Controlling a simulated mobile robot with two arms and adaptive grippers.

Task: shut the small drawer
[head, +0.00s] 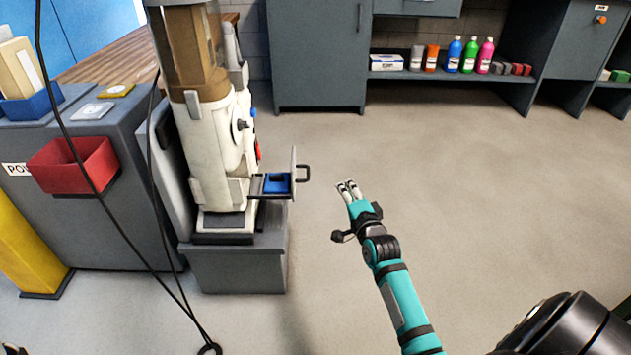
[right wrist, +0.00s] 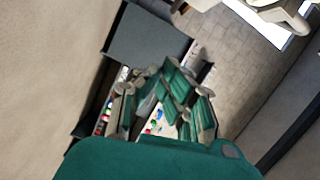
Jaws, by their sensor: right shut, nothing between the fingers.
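The small drawer (head: 293,185) sticks out to the right from the white machine (head: 215,150) in the head view. It is open, with a pale upright front and a dark handle (head: 304,173). A blue insert (head: 276,183) shows inside it. My right gripper (head: 347,187) is to the right of the handle, apart from it by a gap in the picture. It is shut and empty. Its fingers also show in the right wrist view (right wrist: 165,95), where I do not see the drawer.
The machine stands on a grey base (head: 238,265). A red bin (head: 74,165) hangs from a grey cabinet at left, and dark cables (head: 155,185) run down in front. Shelves at the back hold several bottles (head: 454,55). The floor (head: 400,150) around the gripper is clear.

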